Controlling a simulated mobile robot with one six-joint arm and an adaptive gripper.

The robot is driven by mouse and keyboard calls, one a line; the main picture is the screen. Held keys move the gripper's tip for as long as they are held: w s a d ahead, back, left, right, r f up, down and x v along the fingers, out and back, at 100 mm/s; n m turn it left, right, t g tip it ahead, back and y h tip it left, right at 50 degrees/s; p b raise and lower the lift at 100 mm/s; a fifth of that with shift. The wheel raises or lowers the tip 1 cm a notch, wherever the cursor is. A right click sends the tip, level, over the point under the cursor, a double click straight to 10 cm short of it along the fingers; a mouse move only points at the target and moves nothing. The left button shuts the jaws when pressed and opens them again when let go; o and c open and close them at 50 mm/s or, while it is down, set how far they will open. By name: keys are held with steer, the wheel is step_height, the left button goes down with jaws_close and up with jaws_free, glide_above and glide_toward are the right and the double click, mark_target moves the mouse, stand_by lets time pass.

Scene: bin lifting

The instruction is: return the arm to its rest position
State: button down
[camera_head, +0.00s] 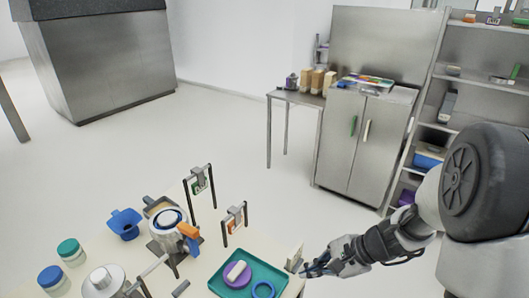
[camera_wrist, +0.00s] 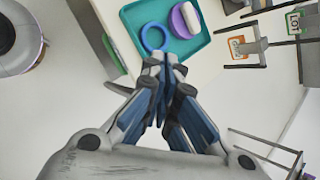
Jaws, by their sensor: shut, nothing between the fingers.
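My gripper (camera_head: 308,270) is at the right end of the cream table in the head view, just right of the teal tray (camera_head: 221,284). In the wrist view its blue-grey fingers (camera_wrist: 163,65) are together at the tips with nothing between them. My arm comes in from the right of the head view, bent low, with the forearm pointing left. The tray also shows at the top of the wrist view (camera_wrist: 199,52), beyond the fingertips.
The tray holds a blue ring (camera_head: 263,290) and a purple dish (camera_head: 233,279) with a white block. Jars, a blue container (camera_head: 125,223) and two small stands crowd the table. A metal cabinet (camera_head: 365,140) and shelves stand behind; open floor lies between.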

steer(key=s+a+r+n+h, duration=0.3)
steer(key=s+r+n, duration=0.4)
steer(key=s+r, duration=0.3)
steer(key=s+d+r+n+t+h, duration=0.1)
steer(key=s+d+r+n+h, duration=0.1)
steer(key=s+r+n, duration=0.1)
steer(key=s+d+r+n+t+h+b, duration=0.1)
steer(key=s+d+r+n+h, duration=0.1)
steer(key=s, duration=0.4)
steer(key=shift+s+d+r+n+h, duration=0.3)
steer(key=shift+d+r+n, duration=0.35)
steer(key=shift+n, duration=0.35)
steer(key=shift+a, duration=0.1)
